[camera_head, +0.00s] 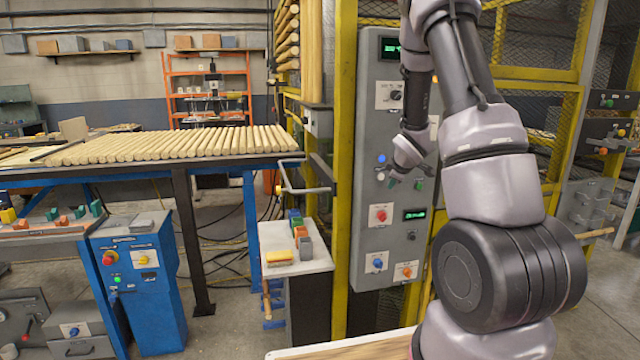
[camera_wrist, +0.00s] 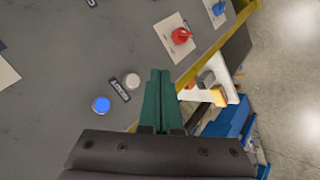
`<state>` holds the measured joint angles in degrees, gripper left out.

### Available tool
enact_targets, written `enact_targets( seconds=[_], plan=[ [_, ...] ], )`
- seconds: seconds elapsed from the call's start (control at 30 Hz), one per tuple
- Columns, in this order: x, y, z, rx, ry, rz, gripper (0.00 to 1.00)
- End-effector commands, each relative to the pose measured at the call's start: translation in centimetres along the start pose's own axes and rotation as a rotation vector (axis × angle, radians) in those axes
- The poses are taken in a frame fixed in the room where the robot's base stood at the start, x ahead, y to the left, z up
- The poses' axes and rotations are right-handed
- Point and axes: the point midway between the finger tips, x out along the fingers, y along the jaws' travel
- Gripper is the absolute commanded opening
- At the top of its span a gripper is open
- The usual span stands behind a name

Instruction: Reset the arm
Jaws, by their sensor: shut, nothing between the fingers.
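My gripper (camera_head: 394,181) is in front of the tall grey control cabinet (camera_head: 378,262), at the height of its blue and white buttons. In the wrist view its green fingers (camera_wrist: 159,100) are pressed together with nothing between them. The lit blue button (camera_head: 381,159) also shows in the wrist view (camera_wrist: 101,104), left of the fingers. The white button (camera_wrist: 132,80) is nearer to them. A red knob (camera_wrist: 181,35) is on a white plate beyond the fingertips. The arm is bent, with my upper links in front of the cabinet's right side. I cannot tell whether the fingertips touch the panel.
Yellow posts (camera_head: 343,150) and mesh fencing flank the cabinet. A small white stand (camera_head: 295,262) with coloured blocks is to its left. A table of wooden rods (camera_head: 180,146) and a blue control box (camera_head: 137,280) are farther left. Floor shows between them.

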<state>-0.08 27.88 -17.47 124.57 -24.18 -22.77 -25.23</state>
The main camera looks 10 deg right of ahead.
Motion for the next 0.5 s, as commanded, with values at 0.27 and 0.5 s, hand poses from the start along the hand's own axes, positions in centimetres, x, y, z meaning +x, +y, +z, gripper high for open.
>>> enact_targets(
  seconds=[0.27, 0.5],
  plan=[
    [-7.4, 2.3, -2.0, 0.247, -0.027, 0.024, 0.00],
    [-18.7, 1.8, -4.0, 0.622, -0.051, -0.008, 0.00]
  ],
)
